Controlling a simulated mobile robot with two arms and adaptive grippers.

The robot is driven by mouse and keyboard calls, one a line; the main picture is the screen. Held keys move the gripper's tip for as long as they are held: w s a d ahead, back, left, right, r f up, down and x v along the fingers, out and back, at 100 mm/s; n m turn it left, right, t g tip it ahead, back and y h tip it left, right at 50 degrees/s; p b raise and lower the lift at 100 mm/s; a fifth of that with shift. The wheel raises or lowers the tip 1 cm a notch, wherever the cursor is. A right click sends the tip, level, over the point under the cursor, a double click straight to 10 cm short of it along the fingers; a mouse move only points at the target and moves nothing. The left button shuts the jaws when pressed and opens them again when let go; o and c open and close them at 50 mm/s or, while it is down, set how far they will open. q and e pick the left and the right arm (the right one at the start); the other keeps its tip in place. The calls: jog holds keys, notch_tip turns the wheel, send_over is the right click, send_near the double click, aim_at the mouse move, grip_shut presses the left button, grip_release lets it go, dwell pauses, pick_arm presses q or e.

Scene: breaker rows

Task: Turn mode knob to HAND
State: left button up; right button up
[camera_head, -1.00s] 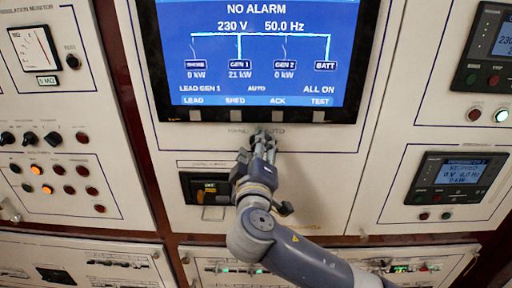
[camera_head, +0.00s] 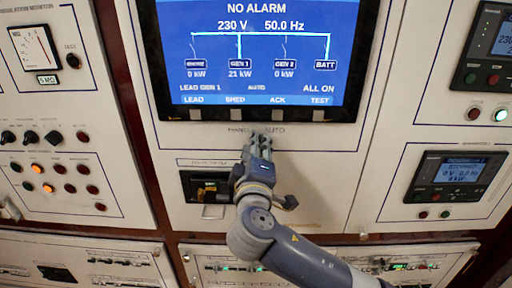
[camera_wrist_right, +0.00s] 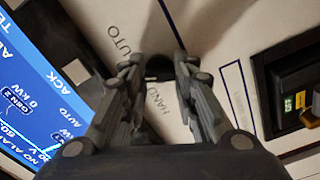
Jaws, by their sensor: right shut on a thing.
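The mode knob (camera_wrist_right: 158,68) is a small dark knob on the pale panel below the big screen. In the right wrist view it sits between my fingertips, with AUTO and HAND printed on the panel near it. My right gripper (camera_wrist_right: 160,76) is shut on the knob. In the head view the right gripper (camera_head: 258,140) reaches up to the panel just under the screen, between the HAND and AUTO labels, and hides the knob. Which way the knob points cannot be made out. My left gripper is in neither view.
The blue screen (camera_head: 258,50) above reads NO ALARM and AUTO. Panels with knobs, buttons and lamps (camera_head: 50,165) stand left, and controllers (camera_head: 457,175) right. Breaker rows run below.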

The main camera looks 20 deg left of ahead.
jog(key=shift+n+p, duration=2.75)
jog(key=shift+n, duration=3.05)
jog(key=o, duration=1)
jog(key=shift+o, duration=0.2)
jog(key=v, duration=1.2)
